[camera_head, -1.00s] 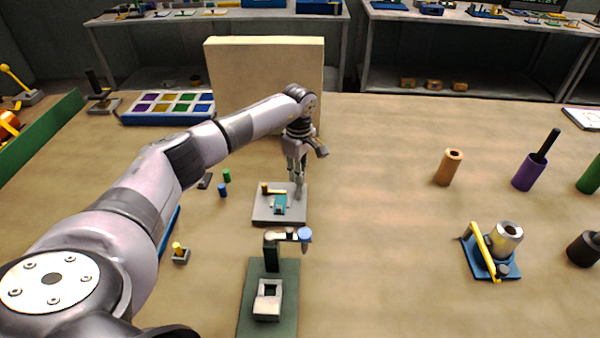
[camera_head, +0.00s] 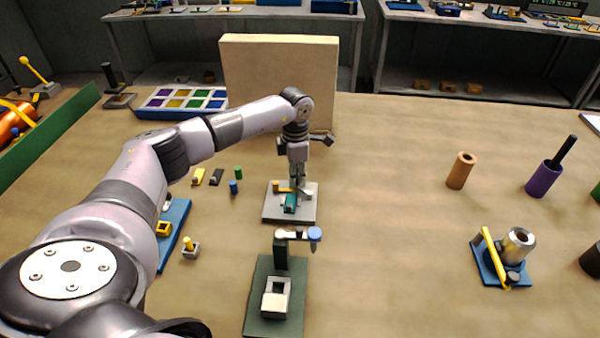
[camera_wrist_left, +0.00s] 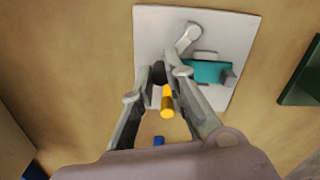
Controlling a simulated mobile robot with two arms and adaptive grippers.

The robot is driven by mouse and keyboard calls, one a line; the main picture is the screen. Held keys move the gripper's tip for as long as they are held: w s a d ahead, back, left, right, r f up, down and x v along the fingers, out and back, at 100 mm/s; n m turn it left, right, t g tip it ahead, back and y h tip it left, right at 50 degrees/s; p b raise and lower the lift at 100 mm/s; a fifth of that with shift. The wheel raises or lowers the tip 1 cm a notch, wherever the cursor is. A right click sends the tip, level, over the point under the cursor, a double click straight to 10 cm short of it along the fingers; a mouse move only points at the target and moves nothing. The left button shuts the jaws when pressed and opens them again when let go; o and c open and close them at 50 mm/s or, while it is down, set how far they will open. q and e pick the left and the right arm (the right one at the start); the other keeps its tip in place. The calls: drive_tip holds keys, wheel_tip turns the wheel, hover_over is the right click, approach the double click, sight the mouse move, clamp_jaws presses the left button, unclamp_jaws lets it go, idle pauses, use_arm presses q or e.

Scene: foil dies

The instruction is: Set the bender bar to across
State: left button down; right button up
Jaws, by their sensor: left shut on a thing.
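The bender is a light grey plate (camera_head: 270,213) with a teal block (camera_head: 290,203) and a yellow bar (camera_head: 283,188) on it. In the left wrist view the plate (camera_wrist_left: 150,25) fills the upper middle, with the teal block (camera_wrist_left: 208,71) right of the fingers. My left gripper (camera_head: 298,184) is down at the plate, its fingers brought together beside the teal block. In the wrist view its fingers (camera_wrist_left: 165,72) close around the yellow bar (camera_wrist_left: 167,103), whose yellow end shows between them. The fingers partly hide the bar, so its exact direction is unclear. My right gripper is not in view.
A green-based press (camera_head: 258,310) stands just in front of the bender. A large beige block (camera_head: 280,70) stands behind it. Small blue (camera_head: 234,187) and green pegs (camera_head: 238,172) stand to the left. The table right of the bender is clear up to a brown cylinder (camera_head: 460,170).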

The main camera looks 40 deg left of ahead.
use_arm(q)
drive_tip(key=n, duration=0.2)
drive_tip(key=s+n, duration=0.1)
drive_tip(key=shift+s+n+p, duration=0.3)
drive_tip(key=shift+n, duration=0.1)
drive_tip(key=n, duration=0.1)
drive_tip(key=s+n, duration=0.1)
drive_tip(key=n, duration=0.1)
drive_tip(key=shift+s+d, duration=0.15)
drive_tip(key=shift+d, duration=0.15)
drive_tip(key=shift+s+n, duration=0.1)
drive_tip(key=shift+n, duration=0.2)
drive_tip(key=shift+d, duration=0.1)
drive_tip(key=c, duration=1.6)
unclamp_jaws()
